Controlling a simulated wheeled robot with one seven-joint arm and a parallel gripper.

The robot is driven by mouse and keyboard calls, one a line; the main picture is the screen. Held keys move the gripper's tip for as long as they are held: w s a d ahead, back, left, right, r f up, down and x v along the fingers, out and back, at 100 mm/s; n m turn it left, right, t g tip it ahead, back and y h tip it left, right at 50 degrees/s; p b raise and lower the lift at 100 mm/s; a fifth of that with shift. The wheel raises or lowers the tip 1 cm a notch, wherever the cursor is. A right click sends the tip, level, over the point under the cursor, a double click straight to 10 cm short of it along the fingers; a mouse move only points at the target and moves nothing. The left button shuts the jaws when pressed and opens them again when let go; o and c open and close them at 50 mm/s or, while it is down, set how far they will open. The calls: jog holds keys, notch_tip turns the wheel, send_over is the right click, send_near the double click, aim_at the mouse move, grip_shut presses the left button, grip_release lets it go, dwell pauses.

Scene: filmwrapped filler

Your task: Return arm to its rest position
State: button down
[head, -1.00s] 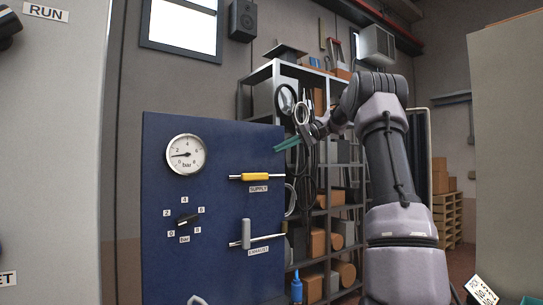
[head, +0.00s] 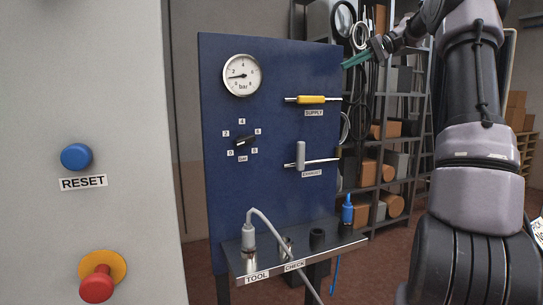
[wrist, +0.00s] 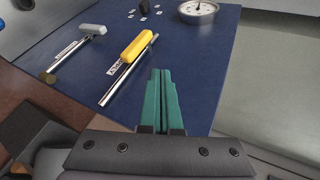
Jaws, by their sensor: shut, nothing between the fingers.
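My gripper (head: 356,60) is at the upper right edge of the blue panel in the head view, with its teal fingers pointing left. In the wrist view its teal fingers (wrist: 160,101) lie together, shut and empty. The blue panel (head: 222,125) carries a round gauge (head: 242,75), a black selector knob (head: 243,141), a yellow supply handle (head: 311,99) and a grey exhaust handle (head: 300,155). In the wrist view the yellow handle (wrist: 137,45) is left of the fingers, apart from them.
A metal shelf (head: 285,259) below the panel bears a grey plug with a cable, labelled TOOL and CHECK. A cabinet at left has a blue RESET button (head: 76,157) and a red mushroom button (head: 97,285). Storage racks with boxes stand behind my arm.

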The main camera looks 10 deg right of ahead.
jog(key=s+a+f+h, duration=0.3)
jog(key=s+a+h, duration=0.1)
jog(key=s+a, duration=0.35)
jog(key=s+f+m+t+h, duration=0.1)
jog(key=s+f+t+h, duration=0.1)
jog(key=s+f, duration=0.3)
jog(key=s+a+f+t+h, duration=0.1)
jog(key=s+f, duration=0.4)
jog(key=s, duration=0.6)
jog(key=s+a+f+m+t+h, duration=0.1)
jog(key=s+f+t+h, duration=0.1)
jog(key=s+f, duration=0.3)
jog(key=s+h, duration=0.1)
jog(key=s, duration=0.2)
jog(key=shift+s+m+t+h, duration=0.15)
jog(key=shift+m+t+h, duration=0.15)
